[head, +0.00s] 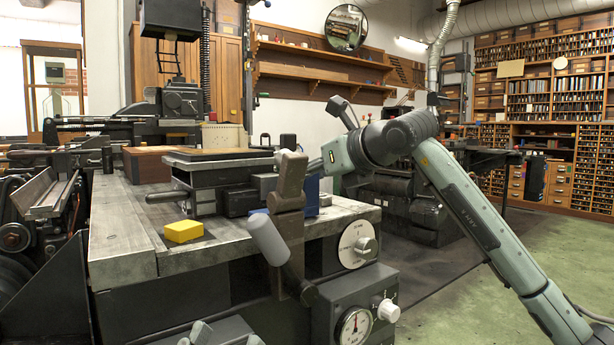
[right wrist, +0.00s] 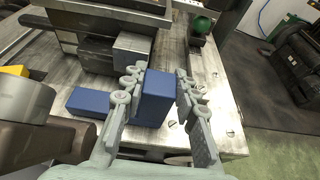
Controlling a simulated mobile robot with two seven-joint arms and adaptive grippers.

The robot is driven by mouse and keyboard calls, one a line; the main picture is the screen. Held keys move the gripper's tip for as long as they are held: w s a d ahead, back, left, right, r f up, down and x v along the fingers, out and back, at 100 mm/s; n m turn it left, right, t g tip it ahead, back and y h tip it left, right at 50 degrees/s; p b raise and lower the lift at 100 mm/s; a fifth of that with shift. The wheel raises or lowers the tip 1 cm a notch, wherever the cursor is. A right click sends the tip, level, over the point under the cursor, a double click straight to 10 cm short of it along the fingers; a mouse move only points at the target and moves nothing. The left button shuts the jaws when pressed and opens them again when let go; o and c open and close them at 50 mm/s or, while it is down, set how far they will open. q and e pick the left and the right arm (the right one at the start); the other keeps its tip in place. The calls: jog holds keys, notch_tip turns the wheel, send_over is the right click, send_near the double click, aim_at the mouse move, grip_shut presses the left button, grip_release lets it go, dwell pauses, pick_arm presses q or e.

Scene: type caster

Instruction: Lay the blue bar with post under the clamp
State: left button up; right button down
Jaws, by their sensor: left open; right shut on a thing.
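The blue bar with post shows in the right wrist view, with its post (right wrist: 157,92) upright between my right gripper's fingers (right wrist: 155,98). Its low bar part (right wrist: 88,102) lies to the left, partly hidden behind a finger. In the head view the blue post (head: 311,194) is partly hidden by a dark lever. My right gripper is shut on the post, close to the metal bed. What looks like the clamp, a dark block assembly (head: 205,180), stands on the bed beside the bar. My left gripper (head: 218,335) is open and empty at the bottom edge of the head view, largely cut off.
A yellow block (head: 183,231) lies on the metal bed (head: 120,225). A dark lever with a grey handle (head: 268,240) rises in front of the blue bar. Dials (head: 357,244) sit on the machine's front. A green knob (right wrist: 201,25) stands beyond the post.

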jog(key=shift+f, duration=0.2)
jog(key=c, duration=1.2)
grip_release()
jog(key=shift+o, duration=0.2)
jog(key=shift+r, duration=0.25)
jog(key=v, duration=1.2)
